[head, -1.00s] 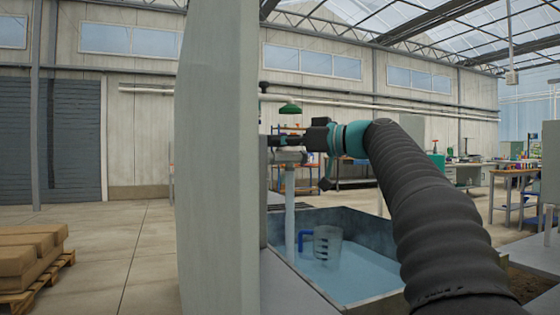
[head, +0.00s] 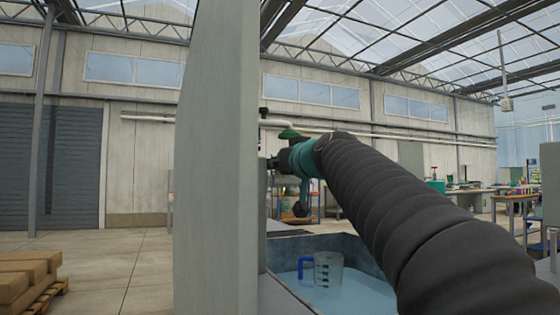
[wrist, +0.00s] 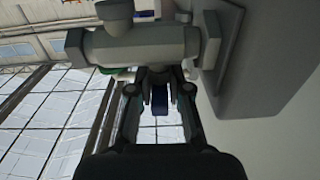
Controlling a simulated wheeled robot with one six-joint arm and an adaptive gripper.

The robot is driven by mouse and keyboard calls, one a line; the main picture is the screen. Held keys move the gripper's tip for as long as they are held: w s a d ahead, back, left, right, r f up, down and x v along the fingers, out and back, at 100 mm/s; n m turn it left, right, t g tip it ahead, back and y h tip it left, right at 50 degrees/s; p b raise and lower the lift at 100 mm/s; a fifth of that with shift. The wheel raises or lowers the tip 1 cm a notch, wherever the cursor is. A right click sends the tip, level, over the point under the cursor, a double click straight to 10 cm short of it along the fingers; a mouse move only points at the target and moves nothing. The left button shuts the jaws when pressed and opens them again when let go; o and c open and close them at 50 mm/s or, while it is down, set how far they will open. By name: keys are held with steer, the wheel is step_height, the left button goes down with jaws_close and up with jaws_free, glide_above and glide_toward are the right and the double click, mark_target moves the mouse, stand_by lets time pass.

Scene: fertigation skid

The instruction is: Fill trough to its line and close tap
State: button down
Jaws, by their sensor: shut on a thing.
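The trough (head: 372,248) stands behind the grey panel, with pale blue water in it. I cannot make out its line. A clear jug (head: 330,270) with a blue handle stands in the water. The grey tap body (wrist: 140,45) fills the top of the wrist view. My gripper (wrist: 160,88) is shut on the dark blue tap lever (wrist: 160,100), just beside the tap body. In the head view my gripper (head: 273,163) is small and partly hidden beside the panel's edge. No stream shows falling into the trough.
A tall grey panel (head: 215,160) stands close in front, left of my arm. A pallet with boxes (head: 28,275) is at the lower left. A green dome on a white pipe (head: 289,134) is above the gripper. Workbenches stand far right.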

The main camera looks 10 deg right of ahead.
steer(key=shift+m+h, duration=0.4)
steer(key=shift+h, duration=0.2)
steer(key=c, duration=1.2)
jaws_free()
steer(key=shift+o, duration=0.2)
steer(key=s+d, duration=0.2)
steer(key=s, duration=0.9)
steer(key=shift+s, duration=0.4)
